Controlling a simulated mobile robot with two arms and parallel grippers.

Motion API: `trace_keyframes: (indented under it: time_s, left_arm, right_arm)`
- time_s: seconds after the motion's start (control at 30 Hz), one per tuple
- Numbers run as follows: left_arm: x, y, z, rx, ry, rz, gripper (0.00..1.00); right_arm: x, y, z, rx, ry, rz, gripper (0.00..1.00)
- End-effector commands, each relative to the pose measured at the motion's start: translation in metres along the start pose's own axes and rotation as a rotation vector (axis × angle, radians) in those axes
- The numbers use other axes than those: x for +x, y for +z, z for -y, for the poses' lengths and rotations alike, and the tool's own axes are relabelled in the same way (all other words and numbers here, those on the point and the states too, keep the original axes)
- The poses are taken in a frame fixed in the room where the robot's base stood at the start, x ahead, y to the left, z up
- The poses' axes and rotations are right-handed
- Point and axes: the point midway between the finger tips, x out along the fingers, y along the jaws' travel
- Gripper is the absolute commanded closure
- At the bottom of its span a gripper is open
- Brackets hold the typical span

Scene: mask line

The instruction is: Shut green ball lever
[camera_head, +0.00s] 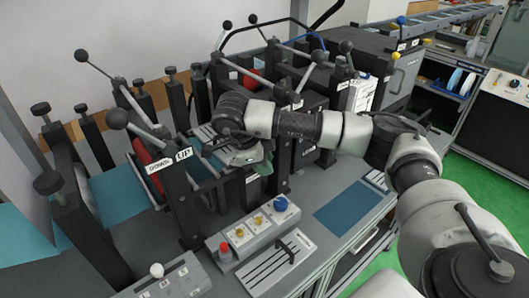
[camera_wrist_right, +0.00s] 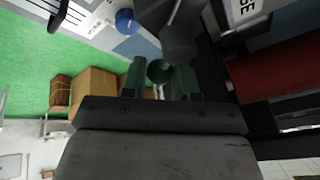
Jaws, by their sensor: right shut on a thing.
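My right gripper (camera_head: 254,172) is at the middle of the machine in the head view, its arm coming in from the right. In the right wrist view the green ball (camera_wrist_right: 159,71) of the lever sits between the two dark green fingers of my gripper (camera_wrist_right: 159,80), and the gripper is shut on it. In the head view only a bit of green shows at the fingertips, and the arm hides most of the lever. A dark ball on a grey rod (camera_wrist_right: 178,45) is just beyond the fingers in the wrist view. My left gripper is in neither view.
Several black-ball levers surround the arm, one at the left (camera_head: 117,118). Black posts carry UP and DOWN labels (camera_head: 184,154). In front are a blue knob (camera_head: 280,203), a red button (camera_head: 225,248) and a blue mat (camera_head: 346,207). Green floor lies to the right.

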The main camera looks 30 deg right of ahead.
Motion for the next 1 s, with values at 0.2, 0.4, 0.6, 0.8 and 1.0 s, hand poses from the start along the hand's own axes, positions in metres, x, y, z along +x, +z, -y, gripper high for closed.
trace_keyframes:
  time_s: [0.2, 0.4, 0.6, 0.8, 1.0]
  left_arm:
    - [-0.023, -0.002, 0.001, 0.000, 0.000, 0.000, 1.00]
    - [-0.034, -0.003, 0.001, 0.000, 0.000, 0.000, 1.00]
    - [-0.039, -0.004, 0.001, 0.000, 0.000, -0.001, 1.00]
    - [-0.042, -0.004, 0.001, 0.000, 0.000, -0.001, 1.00]
    - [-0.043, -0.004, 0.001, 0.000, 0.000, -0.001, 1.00]
  right_arm:
    - [-0.007, 0.001, -0.006, 0.188, 0.078, -0.040, 0.94]
    - [-0.008, 0.005, -0.012, 0.350, 0.145, -0.073, 0.94]
    - [-0.010, 0.009, -0.016, 0.484, 0.200, -0.100, 0.94]
    - [-0.010, 0.011, -0.019, 0.576, 0.237, -0.119, 0.94]
    - [-0.011, 0.013, -0.020, 0.624, 0.257, -0.129, 0.94]
